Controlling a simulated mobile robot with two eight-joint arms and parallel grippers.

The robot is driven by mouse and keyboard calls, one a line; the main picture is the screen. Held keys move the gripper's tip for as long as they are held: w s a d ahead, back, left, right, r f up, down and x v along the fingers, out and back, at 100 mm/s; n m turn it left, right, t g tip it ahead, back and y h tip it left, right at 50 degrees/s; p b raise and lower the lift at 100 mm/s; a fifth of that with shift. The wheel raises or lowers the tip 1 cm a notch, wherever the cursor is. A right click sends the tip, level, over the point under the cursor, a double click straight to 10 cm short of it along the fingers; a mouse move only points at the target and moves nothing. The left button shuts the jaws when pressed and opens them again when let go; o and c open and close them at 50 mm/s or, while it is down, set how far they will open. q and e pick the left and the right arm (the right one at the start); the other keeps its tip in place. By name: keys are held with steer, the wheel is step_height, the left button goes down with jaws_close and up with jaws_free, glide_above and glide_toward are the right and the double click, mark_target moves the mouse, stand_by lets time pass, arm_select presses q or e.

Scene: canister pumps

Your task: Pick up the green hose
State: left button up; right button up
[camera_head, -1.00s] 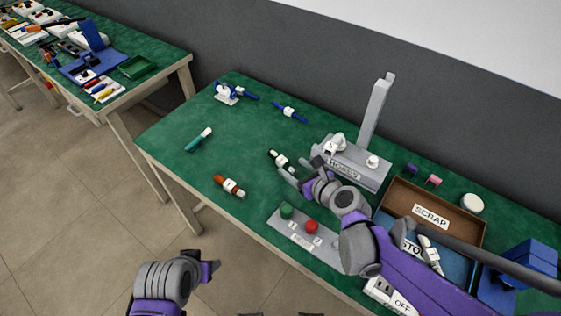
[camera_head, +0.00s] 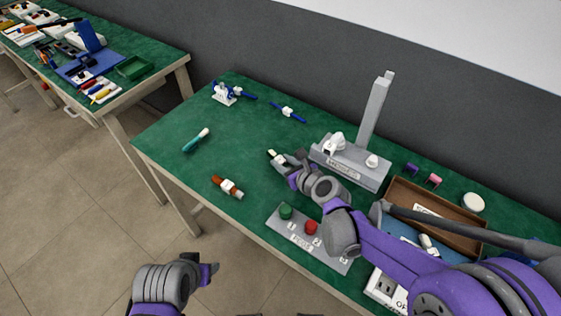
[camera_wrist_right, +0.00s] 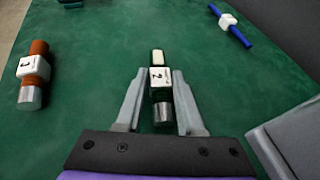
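A teal-green piece with a white end (camera_head: 196,140) lies on the table's left part, apart from both grippers. My right gripper (camera_head: 277,160) is over a short dark piece, black or very dark green. In the right wrist view this dark piece (camera_wrist_right: 161,95) has a white tip, a white numbered collar and a silver end. It lies between the fingers of the right gripper (camera_wrist_right: 160,82), which are apart on either side of it; contact is unclear. My left gripper (camera_head: 208,272) is low in front of the table, its finger opening unclear.
An orange-brown piece with a white collar (camera_head: 228,187) lies nearby. A grey stand with a post (camera_head: 350,160) is right of the right gripper. A button panel (camera_head: 300,235) and a brown scrap tray (camera_head: 402,190) are also close. Blue-and-white pieces (camera_head: 288,110) lie at the back.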

jaws_close()
steer(key=s+r+p, duration=0.1)
steer(key=s+r, duration=0.1)
steer(key=s, duration=0.2)
steer(key=s+r+p, duration=0.1)
steer(key=s+r, duration=0.2)
steer(key=s, duration=0.2)
steer(key=s+r+p, duration=0.1)
steer(key=s+r, duration=0.2)
steer(key=s, duration=0.2)
steer(key=shift+d, duration=0.1)
